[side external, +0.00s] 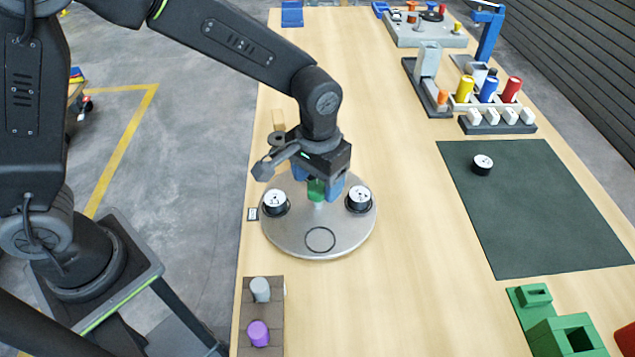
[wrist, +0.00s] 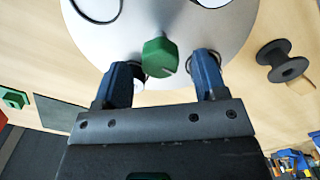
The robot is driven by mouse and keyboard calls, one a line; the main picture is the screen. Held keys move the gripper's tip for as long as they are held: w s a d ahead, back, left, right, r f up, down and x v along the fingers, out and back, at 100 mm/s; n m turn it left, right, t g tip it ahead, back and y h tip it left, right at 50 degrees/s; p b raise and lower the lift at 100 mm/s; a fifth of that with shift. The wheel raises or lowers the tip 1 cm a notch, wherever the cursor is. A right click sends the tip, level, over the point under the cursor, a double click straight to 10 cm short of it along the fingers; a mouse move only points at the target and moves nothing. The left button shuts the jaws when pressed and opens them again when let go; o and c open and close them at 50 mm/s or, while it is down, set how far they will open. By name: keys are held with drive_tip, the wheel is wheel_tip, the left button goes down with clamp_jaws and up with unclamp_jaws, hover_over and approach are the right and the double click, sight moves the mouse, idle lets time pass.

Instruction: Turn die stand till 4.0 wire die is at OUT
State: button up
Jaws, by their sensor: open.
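The die stand is a round grey turntable (side external: 290,239). A black die with a white top sits at its left (side external: 274,201) and another at its right (side external: 359,198); their markings are too small to read. An empty ring outline (side external: 320,239) shows at its front. A green knob (side external: 316,191) stands at the centre. My gripper (side external: 318,186) points down over the knob with blue fingers on either side. In the wrist view the green knob (wrist: 160,57) lies between the open fingers, with gaps at both sides. The far part of the turntable is hidden by my gripper.
A small dark-framed tag (side external: 252,214) lies at the stand's left edge, unreadable. Another die (side external: 482,164) lies on the dark green mat (side external: 540,220). A brown block with grey and purple pegs (side external: 263,315) stands at the front left. Bare table lies right of the stand.

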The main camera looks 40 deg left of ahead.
drive_tip(key=shift+f, duration=0.75)
drive_tip(key=shift+c, duration=0.4)
clamp_jaws()
